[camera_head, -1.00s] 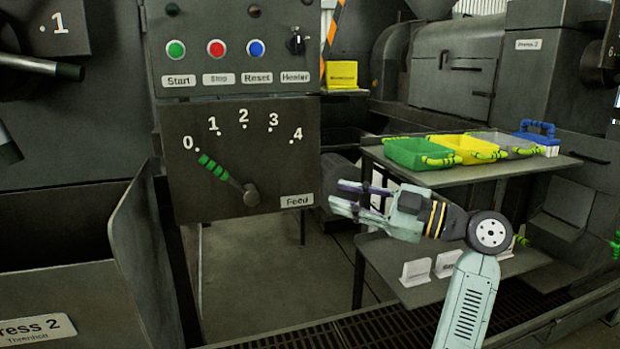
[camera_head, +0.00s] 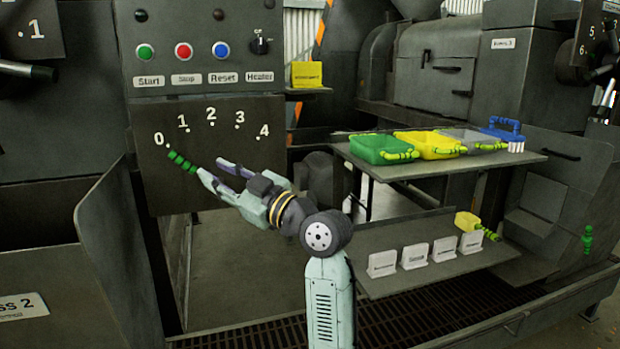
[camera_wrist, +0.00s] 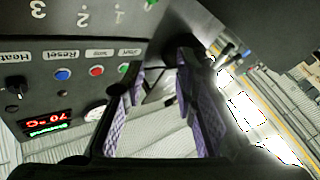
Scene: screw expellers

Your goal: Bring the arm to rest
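My gripper (camera_head: 209,168) is in front of the feed panel (camera_head: 160,195) in the head view, fingers pointing up and left. Its two fingers are apart, with nothing held between them. In the wrist view the purple finger pads (camera_wrist: 208,115) also stand apart. The arm (camera_head: 330,295) rises from the bottom of the head view and bends left at the wrist. The green feed lever handle (camera_head: 182,161) shows just left of the fingertips and points to 0. The lever's pivot is hidden behind my gripper. I cannot tell whether the fingers touch the lever.
Start (camera_head: 145,52), stop (camera_head: 184,51) and reset buttons sit above. Right is a two-level stand with green (camera_head: 375,150) and yellow (camera_head: 425,146) trays on top. White label holders (camera_head: 415,255) and a yellow scoop-like item (camera_head: 467,221) are below. A grate (camera_head: 420,310) covers the floor.

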